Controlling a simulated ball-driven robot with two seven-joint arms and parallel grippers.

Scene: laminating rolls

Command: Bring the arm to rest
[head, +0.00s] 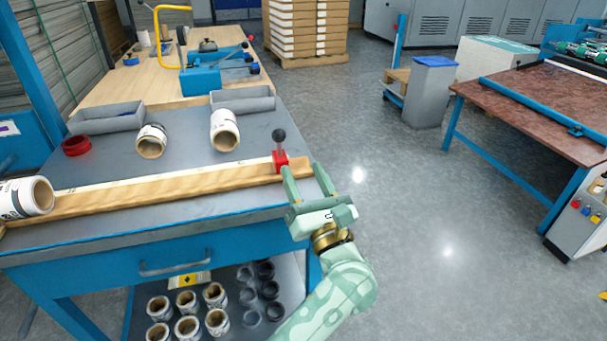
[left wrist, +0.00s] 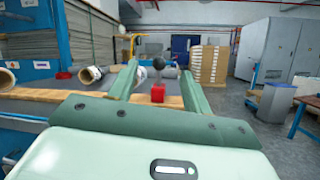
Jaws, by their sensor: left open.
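My left gripper (head: 302,170) is open and empty at the right end of the blue workbench (head: 180,235). Its fingers point away from me, close to a red clamp (head: 280,160) with a black ball knob on the wooden rail. In the left wrist view the red clamp (left wrist: 158,92) shows between the two open fingers (left wrist: 158,72). I cannot tell whether a finger touches it. My right gripper is in neither view.
Rolls (head: 151,141) (head: 225,131) (head: 27,197) lie on the bench with a red ring (head: 76,146) and grey trays (head: 107,118) (head: 243,99). Several rolls stand on the lower shelf. Open floor (head: 420,200) lies right, before a brown-topped table (head: 545,105).

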